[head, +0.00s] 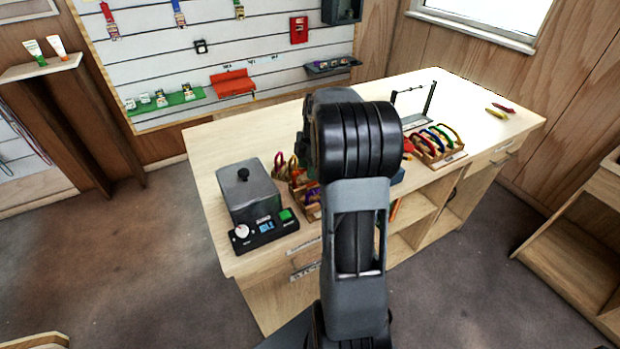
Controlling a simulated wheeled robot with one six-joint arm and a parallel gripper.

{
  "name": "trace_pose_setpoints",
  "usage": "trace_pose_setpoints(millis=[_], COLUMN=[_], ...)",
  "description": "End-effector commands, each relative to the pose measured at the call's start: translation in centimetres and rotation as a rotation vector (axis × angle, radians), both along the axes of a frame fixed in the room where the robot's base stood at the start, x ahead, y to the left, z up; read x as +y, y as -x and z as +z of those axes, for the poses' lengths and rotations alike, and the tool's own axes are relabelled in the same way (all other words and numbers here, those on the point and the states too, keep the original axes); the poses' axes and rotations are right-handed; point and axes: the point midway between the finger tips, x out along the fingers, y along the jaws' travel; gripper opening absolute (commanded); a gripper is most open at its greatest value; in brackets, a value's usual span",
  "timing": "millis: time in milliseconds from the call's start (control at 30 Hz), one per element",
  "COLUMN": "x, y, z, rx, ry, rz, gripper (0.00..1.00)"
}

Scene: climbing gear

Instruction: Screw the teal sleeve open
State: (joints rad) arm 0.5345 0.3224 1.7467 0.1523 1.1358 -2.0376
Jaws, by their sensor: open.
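No teal sleeve can be made out in the head view. Several coloured carabiners (447,134) stand in a wooden rack (441,160) on the bench, right of my arm. More coloured carabiners or gear (291,166) sit left of my arm, partly hidden by it; I cannot tell whether any has a teal sleeve. My arm rises through the middle of the picture and covers the centre of the bench. My gripper is hidden behind my own arm links, so its place relative to the carabiners does not show.
A wooden bench (225,148) fills the middle. A grey box device (248,193) with a control panel stands at its front left. The bench's back left is clear.

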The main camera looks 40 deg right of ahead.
Motion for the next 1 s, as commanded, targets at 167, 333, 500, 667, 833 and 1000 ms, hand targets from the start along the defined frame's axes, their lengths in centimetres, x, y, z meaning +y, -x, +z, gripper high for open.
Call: trace_pose_setpoints(millis=[167,333,500,667,833,1000], x=[0.0,0.0,0.0,0.0,0.0,0.0], y=[-0.2,-0.2,-0.2,-0.2,-0.3,-0.3], z=[0.0,0.2,0.7,1.3,1.9,2.5], rx=[-0.001,-0.001,-0.002,-0.002,-0.002,-0.003], ry=[0.000,0.000,0.000,0.001,0.001,0.001], rz=[0.000,0.000,0.000,0.001,0.000,0.000], gripper=[0.47,0.47,0.47,0.47,0.47,0.47])
